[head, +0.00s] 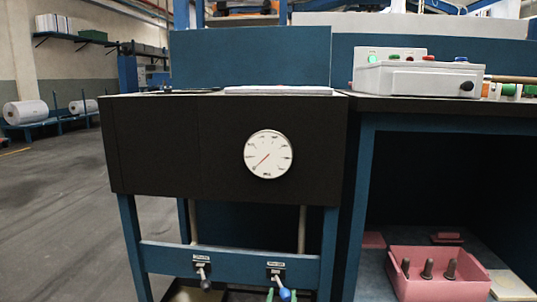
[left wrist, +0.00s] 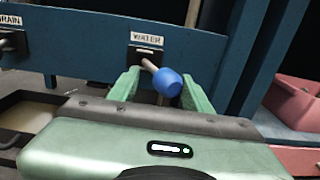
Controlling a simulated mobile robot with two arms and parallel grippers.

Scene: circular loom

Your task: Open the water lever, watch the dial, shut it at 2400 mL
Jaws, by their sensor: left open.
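The water lever (head: 278,280) has a blue knob and sits at the right of the blue crossbar. In the left wrist view its blue knob (left wrist: 168,82) points outward, down and slightly right, under the WATER label. My left gripper (left wrist: 160,76) is open, its green fingers on either side of the knob; I cannot tell whether they touch it. In the head view only the green fingertips (head: 281,295) show at the bottom edge.
The dark-knobbed drain lever (head: 203,272) is left of the water lever. A dark tray (left wrist: 40,112) lies below the crossbar. A pink bin (head: 440,284) with dark pegs is on the right shelf. A control box (head: 420,78) stands on the right bench.

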